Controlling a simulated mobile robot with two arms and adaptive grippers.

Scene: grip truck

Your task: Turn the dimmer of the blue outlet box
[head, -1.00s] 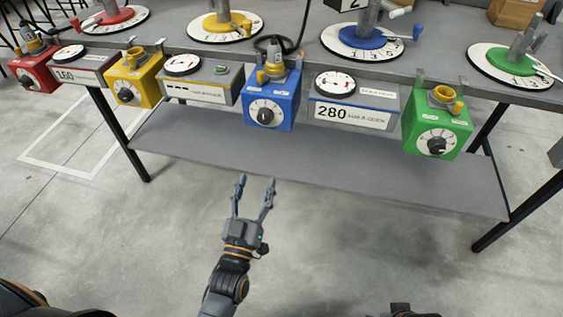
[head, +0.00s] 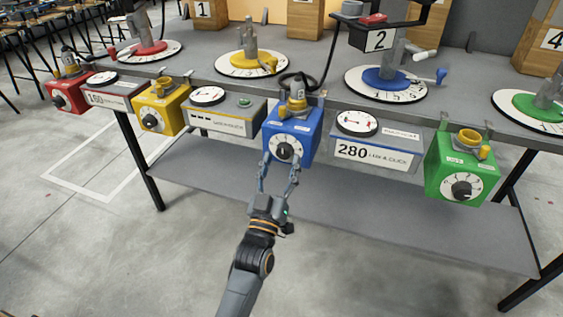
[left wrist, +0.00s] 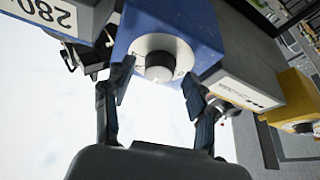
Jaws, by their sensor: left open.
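The blue outlet box (head: 303,128) hangs at the front edge of the bench, with a black dimmer knob on a white round dial (head: 284,149) on its front face. My left gripper (head: 280,168) is open just in front of the dial, its fingers spread to either side of the knob's lower part. In the left wrist view the dimmer knob (left wrist: 159,67) lies between and beyond the two open fingertips (left wrist: 157,80), with no clear contact. The blue box (left wrist: 195,25) fills the top middle there. My right gripper is not in view.
A grey box marked 280 (head: 367,150) and a green outlet box (head: 450,155) are to the right. A grey gauge box (head: 222,120), a yellow box (head: 172,108) and a red box (head: 70,92) are to the left. A lower shelf (head: 400,215) runs underneath.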

